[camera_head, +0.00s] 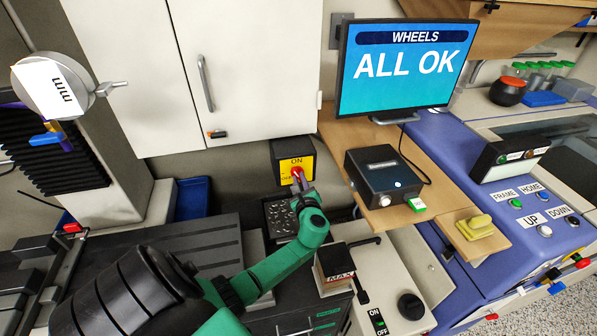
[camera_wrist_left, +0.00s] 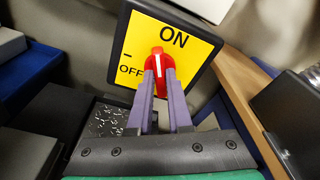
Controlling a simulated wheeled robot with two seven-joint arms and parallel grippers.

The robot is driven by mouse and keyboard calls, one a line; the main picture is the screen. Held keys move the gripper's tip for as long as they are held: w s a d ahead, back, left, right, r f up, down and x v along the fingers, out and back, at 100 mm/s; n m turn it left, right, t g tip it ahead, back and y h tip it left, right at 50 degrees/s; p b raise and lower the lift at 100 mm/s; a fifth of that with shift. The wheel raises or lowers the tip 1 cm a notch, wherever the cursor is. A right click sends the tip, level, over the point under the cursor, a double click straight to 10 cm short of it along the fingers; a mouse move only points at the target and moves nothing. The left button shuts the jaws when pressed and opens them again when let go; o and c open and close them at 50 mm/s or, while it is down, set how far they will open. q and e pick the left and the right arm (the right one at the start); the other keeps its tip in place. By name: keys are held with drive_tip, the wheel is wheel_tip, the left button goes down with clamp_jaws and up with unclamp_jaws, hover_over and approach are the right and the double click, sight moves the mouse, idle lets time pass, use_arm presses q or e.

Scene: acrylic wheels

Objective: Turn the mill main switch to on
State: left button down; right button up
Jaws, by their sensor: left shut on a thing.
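The mill main switch is a red rotary knob on a yellow plate (camera_wrist_left: 199,56) in a dark box. The plate reads ON at the top and OFF at the left. The red knob (camera_wrist_left: 158,52) has a white line, which points up in the left wrist view, a little left of the word ON. My left gripper (camera_wrist_left: 159,87) is shut on the knob, one purple finger on each side. In the head view the switch plate (camera_head: 305,161) is below the white cabinet, with my left gripper (camera_head: 299,185) at its front. My right gripper is not in view.
A monitor (camera_head: 403,65) reading ALL OK stands to the right of the switch. A black box (camera_head: 382,176) sits on the wooden shelf below it. The white cabinet (camera_head: 250,110) is just above.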

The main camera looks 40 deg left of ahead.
use_arm(q)
drive_tip(key=shift+d+f+m+p, duration=0.1)
drive_tip(key=shift+f+m+p, duration=0.05)
drive_tip(key=shift+m+p, duration=0.3)
drive_tip(key=shift+f, duration=0.1)
drive_tip(key=shift+r+m+g+p, duration=0.2)
drive_tip(key=shift+m+g+p, duration=0.1)
drive_tip(key=shift+m+p, duration=0.25)
drive_tip(key=shift+m+g+p, duration=0.3)
drive_tip(key=shift+m+p, duration=0.3)
drive_tip(key=shift+m, duration=0.6)
drive_tip(key=c, duration=1.1)
unclamp_jaws()
drive_tip(key=shift+f, duration=0.2)
drive_tip(key=shift+c, duration=0.2)
drive_tip(key=o, duration=0.4)
drive_tip(key=shift+r, duration=0.15)
